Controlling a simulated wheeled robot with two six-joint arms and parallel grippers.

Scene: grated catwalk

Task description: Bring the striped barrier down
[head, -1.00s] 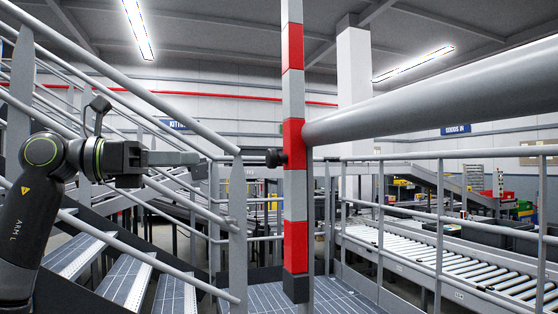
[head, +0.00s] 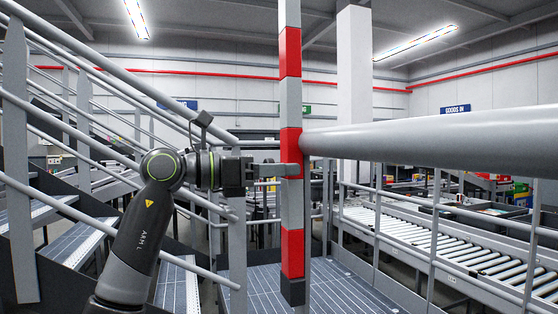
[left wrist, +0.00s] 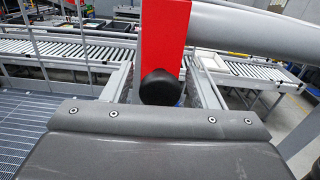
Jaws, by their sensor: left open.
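The striped barrier (head: 291,108) stands upright in the middle of the head view, banded red and grey with a dark lower end. Its red face (left wrist: 165,32) also shows in the left wrist view, with a round black knob (left wrist: 158,88) on it. My left gripper (head: 290,170) reaches in level from the left at the barrier's middle red band. In the left wrist view its open fingers (left wrist: 160,90) lie on either side of the knob. I cannot tell whether they touch it. In the head view the fingers hide the knob. My right gripper is not in view.
A thick grey tube (head: 440,134) runs from the right up to the barrier. Stairs with grey handrails (head: 110,75) are at left. A railing (head: 435,217) and roller conveyor (head: 430,245) are at right. The grated floor (head: 335,290) beyond the barrier is clear.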

